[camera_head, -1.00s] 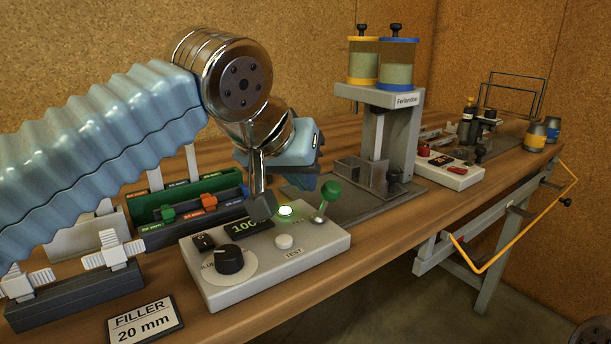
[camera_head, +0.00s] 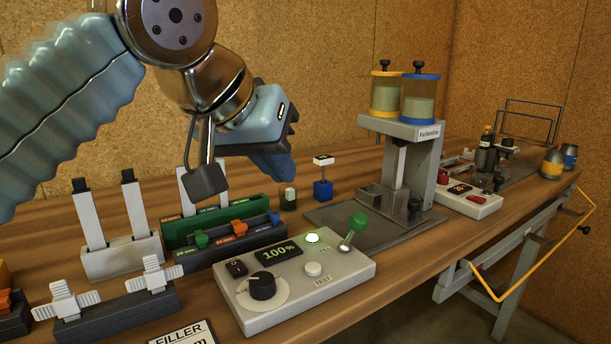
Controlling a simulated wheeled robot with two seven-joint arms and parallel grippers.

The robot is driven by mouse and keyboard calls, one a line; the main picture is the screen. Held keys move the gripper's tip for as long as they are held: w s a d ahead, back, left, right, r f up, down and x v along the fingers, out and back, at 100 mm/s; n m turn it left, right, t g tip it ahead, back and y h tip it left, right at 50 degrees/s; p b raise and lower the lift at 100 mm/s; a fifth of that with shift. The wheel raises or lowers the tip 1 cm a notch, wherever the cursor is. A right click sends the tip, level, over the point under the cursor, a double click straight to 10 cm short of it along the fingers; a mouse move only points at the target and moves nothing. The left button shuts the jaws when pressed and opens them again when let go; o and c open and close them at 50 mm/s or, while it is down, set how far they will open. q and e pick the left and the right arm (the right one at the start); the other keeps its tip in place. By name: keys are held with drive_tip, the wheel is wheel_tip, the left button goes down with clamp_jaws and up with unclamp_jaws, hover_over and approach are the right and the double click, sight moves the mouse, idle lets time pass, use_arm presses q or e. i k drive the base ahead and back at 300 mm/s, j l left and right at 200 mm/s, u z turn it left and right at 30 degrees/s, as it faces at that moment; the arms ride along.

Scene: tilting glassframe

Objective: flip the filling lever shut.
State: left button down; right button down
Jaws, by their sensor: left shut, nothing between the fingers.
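The filling lever (camera_head: 351,233) has a green ball knob and a short metal stem. It stands at the back right of the pale control box (camera_head: 330,296) and leans to the right. My right gripper is not in view.
The box also carries a black dial (camera_head: 262,286) and a white TEST button (camera_head: 313,269). A green rack (camera_head: 203,222) stands left of the box. A filling press (camera_head: 407,150) with two jars stands behind right. A small blue block (camera_head: 323,190) stands behind the box.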

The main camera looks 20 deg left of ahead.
sight(358, 221)
drive_tip(key=k+l, duration=0.3)
drive_tip(key=k, duration=0.15)
drive_tip(key=k+l, duration=0.35)
drive_tip(key=k, duration=0.1)
